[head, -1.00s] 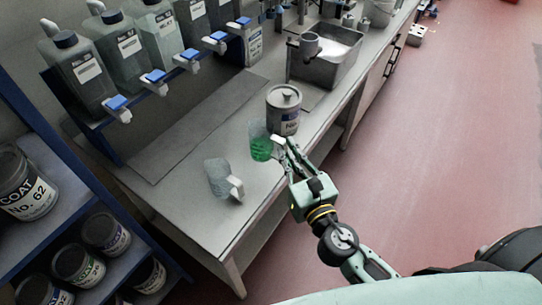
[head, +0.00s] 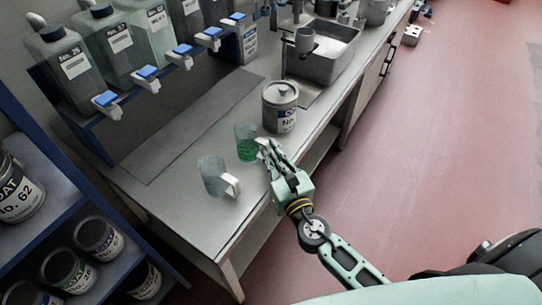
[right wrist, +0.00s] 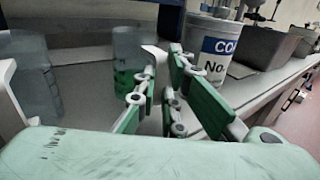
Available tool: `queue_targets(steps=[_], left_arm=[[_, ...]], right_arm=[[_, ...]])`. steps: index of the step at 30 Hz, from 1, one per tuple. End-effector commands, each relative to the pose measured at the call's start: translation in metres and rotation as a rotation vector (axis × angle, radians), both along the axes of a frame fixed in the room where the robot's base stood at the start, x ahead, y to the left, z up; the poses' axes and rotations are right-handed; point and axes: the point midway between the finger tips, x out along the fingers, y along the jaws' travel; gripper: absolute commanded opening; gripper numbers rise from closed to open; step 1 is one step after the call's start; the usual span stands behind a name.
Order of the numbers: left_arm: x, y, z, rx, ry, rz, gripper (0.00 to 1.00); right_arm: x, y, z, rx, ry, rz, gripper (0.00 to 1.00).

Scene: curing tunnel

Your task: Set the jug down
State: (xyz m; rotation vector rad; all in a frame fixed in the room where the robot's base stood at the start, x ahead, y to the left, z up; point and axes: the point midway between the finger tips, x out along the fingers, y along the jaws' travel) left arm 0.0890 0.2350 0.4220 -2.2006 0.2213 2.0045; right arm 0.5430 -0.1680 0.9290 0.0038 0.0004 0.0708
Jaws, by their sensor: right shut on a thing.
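A clear jug with green liquid in its lower part (head: 246,147) is upright over the grey worktop, between an empty jug and a can. It also shows in the right wrist view (right wrist: 128,62), partly behind my fingers. My right gripper (head: 266,147) is shut on this jug's pale handle, from its right side. I cannot tell whether the jug's base touches the worktop. A second clear jug (head: 211,174), empty-looking with a white handle, stands to its left near the bench's front. My left gripper is not in view.
A labelled grey can (head: 280,108) stands just right of the green jug. A metal sink (head: 322,65) is farther back. Several dispensing containers with blue-topped taps (head: 147,78) line the rear. A flat dark strip (head: 190,130) lies before them. Bare worktop (head: 165,190) lies left.

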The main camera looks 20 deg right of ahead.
Motion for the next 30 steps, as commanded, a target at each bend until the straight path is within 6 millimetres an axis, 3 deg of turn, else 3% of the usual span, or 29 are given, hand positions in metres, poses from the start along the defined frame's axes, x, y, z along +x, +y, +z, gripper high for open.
queue_targets(steps=[4,5,11,22,30], left_arm=[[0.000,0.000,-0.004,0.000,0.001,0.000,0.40],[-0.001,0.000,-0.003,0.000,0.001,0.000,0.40],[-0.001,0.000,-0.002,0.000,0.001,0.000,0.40],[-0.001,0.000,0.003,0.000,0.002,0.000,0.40],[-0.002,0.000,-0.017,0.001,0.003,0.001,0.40]], right_arm=[[0.000,0.000,-0.004,0.000,-0.001,0.000,0.00],[0.000,0.000,-0.003,0.000,0.000,0.000,0.11],[0.000,0.000,-0.003,0.000,0.001,0.000,0.28],[0.000,0.000,0.003,0.000,0.000,0.000,0.28],[-0.051,-0.003,-0.006,0.000,0.004,0.001,0.28]])
